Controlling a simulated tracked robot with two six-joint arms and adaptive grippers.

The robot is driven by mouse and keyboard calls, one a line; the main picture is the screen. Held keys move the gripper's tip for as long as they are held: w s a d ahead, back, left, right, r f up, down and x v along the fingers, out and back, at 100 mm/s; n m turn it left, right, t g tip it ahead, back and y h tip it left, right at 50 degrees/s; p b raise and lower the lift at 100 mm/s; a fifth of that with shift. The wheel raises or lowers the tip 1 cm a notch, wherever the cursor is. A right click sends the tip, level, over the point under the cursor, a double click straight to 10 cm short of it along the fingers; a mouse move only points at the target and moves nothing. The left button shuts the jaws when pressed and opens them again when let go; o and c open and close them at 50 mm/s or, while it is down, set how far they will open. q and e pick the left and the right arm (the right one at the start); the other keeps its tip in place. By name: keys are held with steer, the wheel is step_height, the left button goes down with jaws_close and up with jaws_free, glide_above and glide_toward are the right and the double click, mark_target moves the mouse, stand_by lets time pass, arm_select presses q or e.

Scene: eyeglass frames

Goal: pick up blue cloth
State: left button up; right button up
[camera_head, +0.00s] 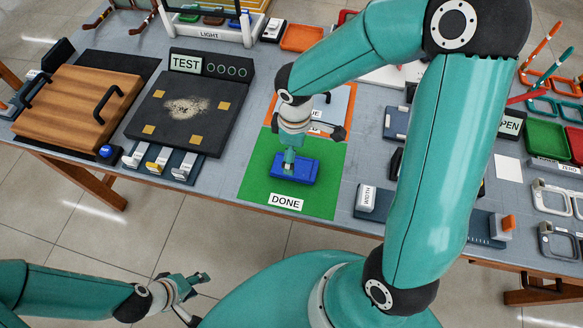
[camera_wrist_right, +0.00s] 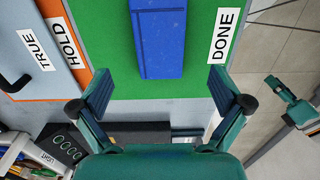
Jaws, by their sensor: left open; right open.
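A blue rectangular thing (camera_head: 306,171) lies on the green DONE mat (camera_head: 322,193). It looks flat with a lengthwise edge line in the right wrist view (camera_wrist_right: 162,45). I cannot tell whether it is a folded cloth or a case. My right gripper (camera_head: 289,160) is above it, pointing down, and partly hides it in the head view. In the right wrist view its two fingers (camera_wrist_right: 158,88) are apart and empty, with the blue thing just ahead of them. My left gripper (camera_head: 187,289) is open and empty, off the table at the lower left.
An orange-edged HOLD mat (camera_head: 346,103) adjoins the green mat. A black TEST pad (camera_head: 213,124) and a wooden board (camera_head: 72,112) lie to the left. Small labelled blocks (camera_head: 158,160) sit near the front edge. A WIDTH gauge (camera_head: 366,198) is to the right.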

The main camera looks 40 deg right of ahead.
steer(key=shift+d+f, duration=0.1)
steer(key=shift+f, duration=3.15)
steer(key=c, duration=1.1)
steer(key=shift+r, duration=0.2)
step_height(320, 180, up, 20)
steer(key=shift+f+p, duration=0.15)
steer(key=shift+p, duration=0.55)
